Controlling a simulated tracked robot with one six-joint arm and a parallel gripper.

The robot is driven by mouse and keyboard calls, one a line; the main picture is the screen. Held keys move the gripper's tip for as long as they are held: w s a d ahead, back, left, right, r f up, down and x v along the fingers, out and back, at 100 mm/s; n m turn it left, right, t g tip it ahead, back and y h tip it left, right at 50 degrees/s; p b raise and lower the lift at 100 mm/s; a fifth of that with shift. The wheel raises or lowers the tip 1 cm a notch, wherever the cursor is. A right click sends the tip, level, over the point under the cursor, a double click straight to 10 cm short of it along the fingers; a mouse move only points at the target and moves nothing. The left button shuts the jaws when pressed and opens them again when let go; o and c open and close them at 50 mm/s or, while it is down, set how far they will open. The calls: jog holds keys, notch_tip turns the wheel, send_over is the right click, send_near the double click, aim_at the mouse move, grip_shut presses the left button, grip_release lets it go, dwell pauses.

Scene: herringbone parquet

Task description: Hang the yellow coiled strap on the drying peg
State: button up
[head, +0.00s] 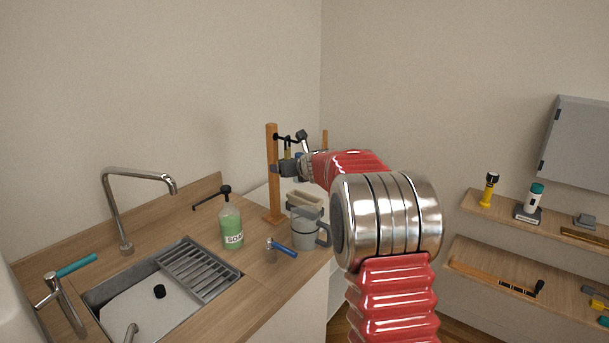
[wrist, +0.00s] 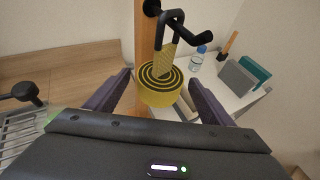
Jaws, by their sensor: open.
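The yellow coiled strap (wrist: 160,92) has dark spiral lines on top, with a short yellow strap and a dark grey loop (wrist: 172,20) rising from it. The loop appears to be around the black drying peg (wrist: 198,37), which sticks out from a wooden post (wrist: 146,50); the coil hangs below. My gripper (wrist: 160,80) is open, with one purple finger on each side of the coil and gaps visible beside it. In the head view my gripper (head: 289,167) is at the post (head: 271,185), just below the peg (head: 283,138); the strap there is small and partly hidden.
A sink with a drain rack (head: 198,268), a soap bottle (head: 231,226), a grey jug (head: 304,230) and a blue-handled tool (head: 283,249) are on the counter left of my arm. Shelves (head: 540,221) are at right. In the wrist view a water bottle (wrist: 197,60) stands behind the coil.

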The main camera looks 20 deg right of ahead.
jog(key=v, duration=1.2)
jog(key=shift+s+a, duration=0.1)
jog(key=shift+s, duration=0.05)
dwell(0.4)
jog(key=s+a+f+n+g+y, duration=0.25)
jog(key=s+a+f+n, duration=0.35)
jog(key=n, duration=0.4)
jog(key=s+a+f+n+g+y, duration=0.1)
jog(key=s+a+f+n+g, duration=0.2)
jog(key=s+a+n, duration=0.55)
jog(key=s+a+n+g+h, duration=0.1)
jog(key=s+a+n, duration=0.2)
jog(key=s+n, duration=0.6)
jog(key=s+a+f+n+g+h, duration=0.1)
jog(key=s+n, duration=0.8)
jog(key=s, duration=1)
jog(key=shift+a+h, duration=0.55)
jog(key=shift+a, duration=0.4)
